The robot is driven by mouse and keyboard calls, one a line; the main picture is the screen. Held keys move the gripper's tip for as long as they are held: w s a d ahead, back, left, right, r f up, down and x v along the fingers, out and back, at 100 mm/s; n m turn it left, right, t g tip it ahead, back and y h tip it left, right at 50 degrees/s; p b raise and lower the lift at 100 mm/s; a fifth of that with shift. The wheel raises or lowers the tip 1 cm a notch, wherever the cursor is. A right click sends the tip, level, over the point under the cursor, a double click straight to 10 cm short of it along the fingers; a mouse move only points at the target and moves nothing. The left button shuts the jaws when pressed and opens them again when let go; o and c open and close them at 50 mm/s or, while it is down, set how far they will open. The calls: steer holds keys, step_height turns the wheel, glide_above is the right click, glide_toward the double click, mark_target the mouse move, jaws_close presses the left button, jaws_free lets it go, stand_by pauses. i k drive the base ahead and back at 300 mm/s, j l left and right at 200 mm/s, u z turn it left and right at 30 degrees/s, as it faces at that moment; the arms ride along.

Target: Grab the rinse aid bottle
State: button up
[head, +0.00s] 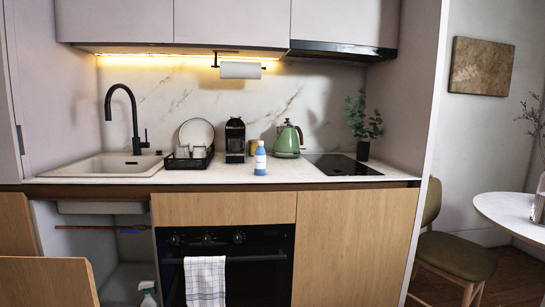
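A small white bottle with a blue label (260,159), which looks like the rinse aid bottle, stands upright near the front edge of the counter. It is right of the black coffee machine and in front of the green kettle. Nothing visible stands in front of it. My gripper does not show in this view.
The counter (215,174) holds a black coffee machine (235,140), a green kettle (288,141), a dish rack (190,159), a sink (110,166) and a cooktop (340,165). Wooden doors (48,281) stand open at lower left. A chair (450,250) and round table (510,213) are right.

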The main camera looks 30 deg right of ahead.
mark_target(260, 152)
steer(key=i+l+z, duration=0.2)
steer(key=i+l, duration=1.2)
steer(key=l, duration=0.1)
